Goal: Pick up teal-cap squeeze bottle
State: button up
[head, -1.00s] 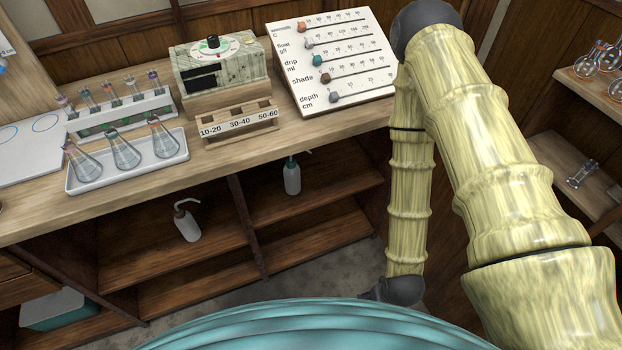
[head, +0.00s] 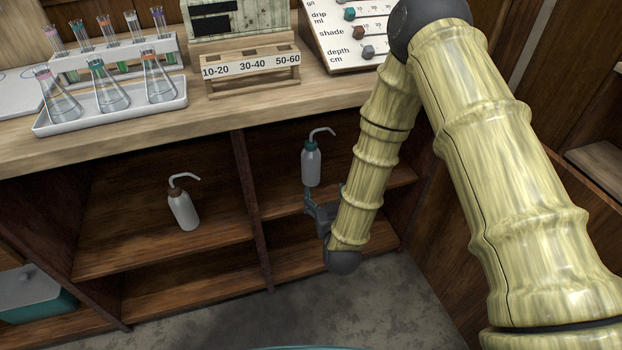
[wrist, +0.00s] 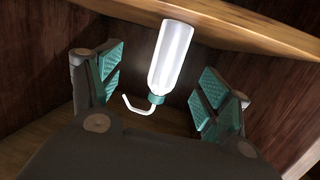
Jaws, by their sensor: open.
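The teal-cap squeeze bottle (head: 311,165) stands upright on the right-hand shelf under the bench, with its bent white spout pointing right in the head view. In the wrist view the bottle (wrist: 171,58) shows upside down, ahead of my gripper and between the lines of its two fingers, with the teal cap and spout toward me. My gripper (wrist: 155,90) is open and empty, its teal pads apart on either side. In the head view my gripper (head: 313,200) is at the front of that shelf, just below and in front of the bottle. I cannot tell any contact.
Another squeeze bottle (head: 183,208) with a brownish cap stands on the left shelf. A wooden divider (head: 252,210) separates the two bays. The bench top (head: 215,115) overhangs the shelves and holds a flask tray (head: 110,118) and a labelled rack (head: 252,82).

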aim_at(311, 158)
jog(key=shift+w+a+r+t+b, duration=0.35)
jog(key=shift+w+a+b, duration=0.4)
jog(key=shift+w, duration=1.45)
jog(key=shift+w+a+r+t+b, duration=0.5)
jog(key=shift+w+b, duration=0.4)
jog(key=shift+w, duration=1.35)
jog(key=shift+w+a+r+t+b, duration=0.25)
jog(key=shift+w+a+b, duration=0.55)
jog(key=shift+w, duration=1.4)
jog(key=c, duration=0.8)
